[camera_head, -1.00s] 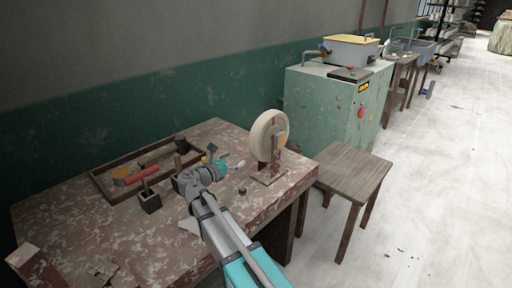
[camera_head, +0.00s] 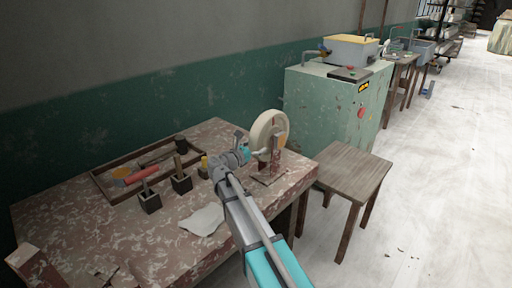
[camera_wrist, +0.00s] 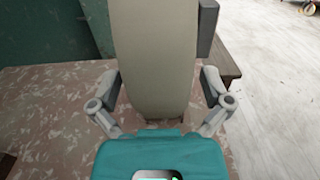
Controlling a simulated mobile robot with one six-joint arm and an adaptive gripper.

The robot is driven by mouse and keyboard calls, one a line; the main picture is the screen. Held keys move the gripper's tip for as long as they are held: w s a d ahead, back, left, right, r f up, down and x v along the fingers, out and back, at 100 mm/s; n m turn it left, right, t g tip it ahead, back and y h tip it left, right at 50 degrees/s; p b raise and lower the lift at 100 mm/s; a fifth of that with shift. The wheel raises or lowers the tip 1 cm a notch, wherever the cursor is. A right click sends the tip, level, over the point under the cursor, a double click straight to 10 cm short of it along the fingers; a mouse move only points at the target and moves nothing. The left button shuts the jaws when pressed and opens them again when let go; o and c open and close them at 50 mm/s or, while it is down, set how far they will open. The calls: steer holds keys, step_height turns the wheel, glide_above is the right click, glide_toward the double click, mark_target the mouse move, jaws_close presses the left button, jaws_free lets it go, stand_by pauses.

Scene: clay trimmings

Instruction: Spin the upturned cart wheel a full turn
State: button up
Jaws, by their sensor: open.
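The cart wheel (camera_head: 262,132) stands upright on a small reddish-brown stand (camera_head: 268,176) near the right end of the worn table. It is a cream disc with an orange patch near its hub. In the wrist view its pale rim (camera_wrist: 153,60) rises between the two fingers. My gripper (camera_head: 254,153) is at the near left side of the wheel. In the wrist view my gripper (camera_wrist: 160,90) is open, with one finger on each side of the rim. I cannot tell whether either finger touches it.
On the table (camera_head: 110,225), a wooden tray (camera_head: 103,186), two dark holders with tools (camera_head: 150,201) and a pale cloth (camera_head: 203,219) lie to the left. A wooden stool (camera_head: 352,171) and a green cabinet (camera_head: 325,115) stand to the right.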

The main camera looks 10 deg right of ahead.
steer(key=c, duration=1.3)
steer(key=shift+c, duration=0.2)
steer(key=shift+d+r+p, duration=0.2)
steer(key=shift+p, duration=0.2)
